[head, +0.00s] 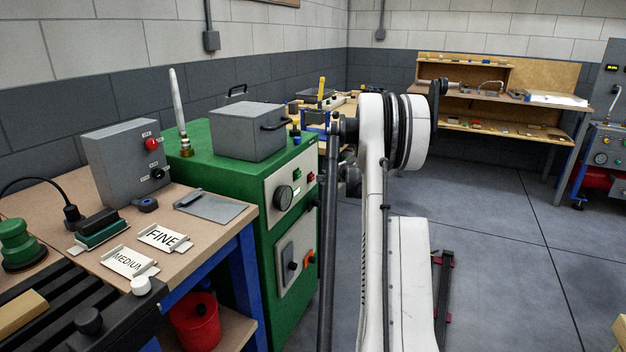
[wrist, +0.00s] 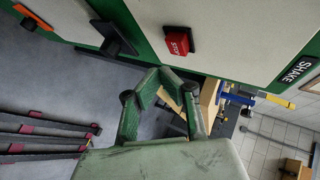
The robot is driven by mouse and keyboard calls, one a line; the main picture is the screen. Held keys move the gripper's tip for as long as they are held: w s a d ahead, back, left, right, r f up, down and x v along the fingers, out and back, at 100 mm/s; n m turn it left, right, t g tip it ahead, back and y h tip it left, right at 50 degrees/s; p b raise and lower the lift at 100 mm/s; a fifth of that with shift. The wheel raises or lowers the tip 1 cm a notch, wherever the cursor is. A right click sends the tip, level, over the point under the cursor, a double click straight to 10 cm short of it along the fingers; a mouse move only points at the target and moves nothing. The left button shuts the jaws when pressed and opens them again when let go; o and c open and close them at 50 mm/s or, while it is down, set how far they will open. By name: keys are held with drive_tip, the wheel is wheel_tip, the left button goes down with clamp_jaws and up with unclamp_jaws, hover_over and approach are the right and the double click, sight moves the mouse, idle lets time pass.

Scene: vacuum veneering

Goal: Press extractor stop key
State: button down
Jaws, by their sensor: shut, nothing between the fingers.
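The red STOP key (wrist: 178,43) sits on the cream panel of a green cabinet in the wrist view. In the head view a small red key (head: 311,177) shows at the right of that cabinet's upper panel, near a dark dial. My gripper (wrist: 166,76) is shut and empty, with its green fingers drawn together. In the wrist view its tips appear just below the STOP key, with a gap between them in the picture. I cannot tell the depth of that gap. In the head view my white arm stands right of the cabinet and the fingertips are not clearly visible.
A black handle (wrist: 112,38) and an orange switch (wrist: 36,17) are near the key. A SHAKE label (wrist: 297,70) is on the panel. A grey box (head: 247,132) stands on the green cabinet (head: 255,235). A control box (head: 112,165) sits on the bench.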

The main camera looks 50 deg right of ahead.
drive_tip(key=shift+w+a, duration=0.15)
drive_tip(key=shift+w, duration=0.5)
drive_tip(key=shift+w, duration=0.15)
idle(0.9)
drive_tip(key=shift+w+a, duration=0.1)
drive_tip(key=shift+w, duration=0.15)
drive_tip(key=shift+w+a, duration=0.15)
drive_tip(key=shift+w, duration=0.35)
idle(1.0)
drive_tip(key=shift+s+d, duration=0.2)
drive_tip(key=shift+s, duration=0.7)
drive_tip(key=s, duration=0.2)
drive_tip(key=s+d, duration=0.1)
drive_tip(key=s, duration=0.2)
drive_tip(key=shift+d+b, duration=0.1)
drive_tip(key=shift+b, duration=0.3)
